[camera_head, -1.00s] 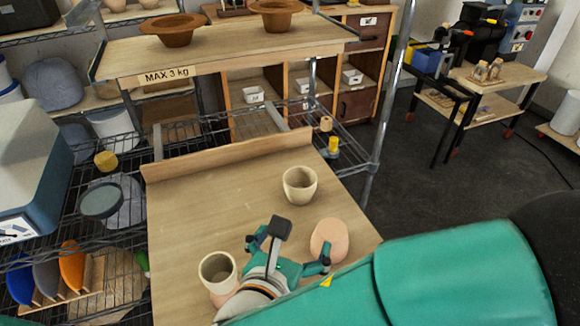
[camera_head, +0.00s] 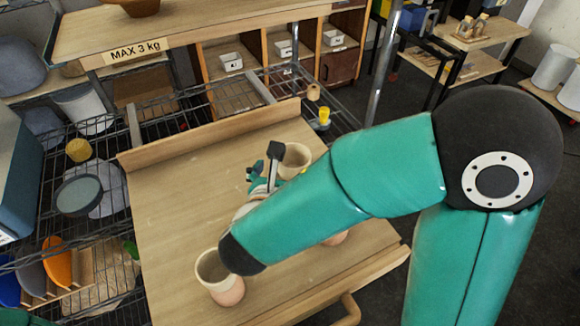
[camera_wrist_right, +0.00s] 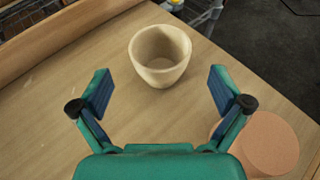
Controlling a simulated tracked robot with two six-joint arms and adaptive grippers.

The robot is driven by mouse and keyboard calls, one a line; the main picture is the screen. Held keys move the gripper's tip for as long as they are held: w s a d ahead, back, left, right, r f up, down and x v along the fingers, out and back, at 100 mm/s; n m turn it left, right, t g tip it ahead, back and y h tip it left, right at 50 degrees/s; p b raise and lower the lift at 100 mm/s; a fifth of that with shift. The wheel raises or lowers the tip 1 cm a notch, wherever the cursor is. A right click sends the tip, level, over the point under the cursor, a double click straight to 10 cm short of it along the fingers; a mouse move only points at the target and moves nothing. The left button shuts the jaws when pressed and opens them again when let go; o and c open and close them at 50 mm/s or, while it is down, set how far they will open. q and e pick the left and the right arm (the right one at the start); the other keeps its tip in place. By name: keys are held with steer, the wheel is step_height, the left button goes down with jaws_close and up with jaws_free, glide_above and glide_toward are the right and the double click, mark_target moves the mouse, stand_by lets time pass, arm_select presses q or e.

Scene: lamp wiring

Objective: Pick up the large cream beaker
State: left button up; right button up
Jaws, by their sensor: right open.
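A cream beaker (camera_head: 297,157) stands upright on the wooden board, partly hidden by my right gripper and arm. In the right wrist view the beaker (camera_wrist_right: 160,55) is straight ahead, its open mouth showing. My right gripper (camera_head: 264,178) is just left of it in the head view, partly hidden by my arm. In the wrist view the gripper (camera_wrist_right: 160,90) is open, one finger on each side, with the beaker a little beyond the fingertips and not visibly touched. A second cream cup with a pinkish lower part (camera_head: 222,285) stands at the front left. My left gripper is not in view.
A pink round thing (camera_wrist_right: 268,143) lies by the right finger in the wrist view; my arm mostly hides it in the head view. The wooden board (camera_head: 165,215) has a raised back edge (camera_head: 210,135). Wire shelving surrounds it. The board's left part is clear.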

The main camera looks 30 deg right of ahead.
mark_target(296, 150)
steer(key=shift+p+x, duration=0.45)
steer(key=shift+x, duration=2.9)
steer(key=shift+w+r, duration=0.1)
steer(key=shift+r, duration=0.05)
steer(key=shift+c, duration=0.2)
steer(key=c, duration=1.1)
steer(key=shift+c, duration=0.2)
steer(key=shift+r, duration=0.15)
